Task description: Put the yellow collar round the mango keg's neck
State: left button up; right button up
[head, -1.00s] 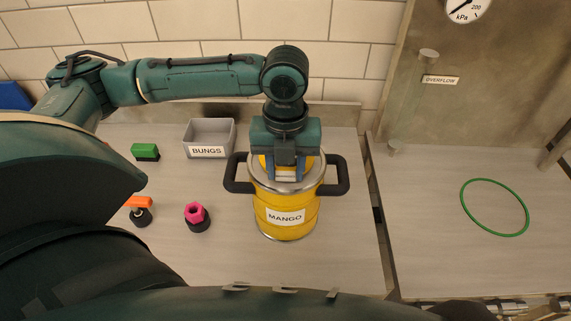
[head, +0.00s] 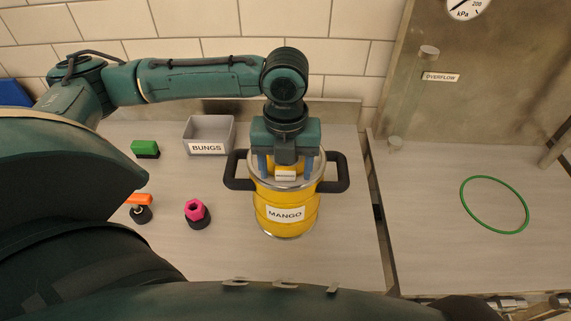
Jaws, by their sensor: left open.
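The mango keg (head: 286,214) stands upright on the counter, yellow with a steel top, two dark side handles and a MANGO label. My left gripper (head: 286,174) points down over its top, with its blue fingers spread apart. A yellow part, seemingly the yellow collar (head: 273,165), shows between the fingers at the keg's neck. A small pale block sits there too. The gripper hides most of the neck, so I cannot tell whether the collar fully rings it. My right gripper is not in view.
A grey BUNGS bin (head: 208,135) stands behind left. A green block-topped bung (head: 145,149), an orange-topped one (head: 139,206) and a pink one (head: 197,213) stand left of the keg. A green ring (head: 494,204) lies on the right counter, beyond a gap.

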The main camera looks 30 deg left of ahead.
pick_arm(q)
jog(key=shift+r, duration=0.15)
notch_tip(320, 180, up, 13)
jog(key=shift+p, duration=0.3)
jog(key=shift+d, duration=0.1)
dwell(0.5)
